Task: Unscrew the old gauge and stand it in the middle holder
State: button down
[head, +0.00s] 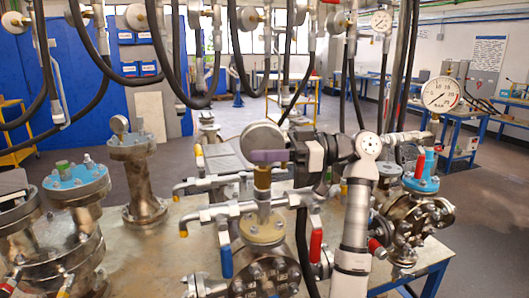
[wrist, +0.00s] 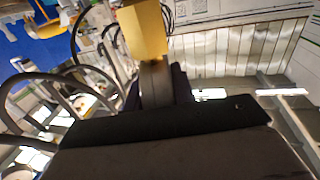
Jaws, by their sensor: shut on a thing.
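In the head view a round grey gauge (head: 262,137) stands upright above the middle vessel (head: 266,262), its face turned away from the camera. A brass stem (head: 263,182) runs beneath it toward the vessel's top flange; I cannot tell whether its thread is engaged. My gripper (head: 268,156) reaches in from the right, and its purple-grey fingers are shut on the gauge's lower part. In the wrist view the gauge's grey edge (wrist: 155,84) sits at my gripper (wrist: 157,95), below a yellow block-like piece (wrist: 143,32). I cannot make out the middle holder.
A pressure gauge with a white dial (head: 441,94) stands above the right vessel (head: 414,222). Pipes with blue and red handles surround the middle vessel. Hoses hang overhead. More flanged vessels (head: 77,190) stand at left, with bare tabletop (head: 150,255) between them.

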jog(key=shift+g, duration=0.4)
jog(key=c, duration=1.1)
grip_release()
jog(key=d+b, duration=0.1)
jog(key=d, duration=0.3)
jog(key=w+d+b, duration=0.1)
jog(key=d, duration=0.4)
jog(key=d+b, duration=0.1)
jog(key=d, duration=0.3)
jog(key=shift+w+d, duration=0.35)
jog(key=shift+w, duration=0.05)
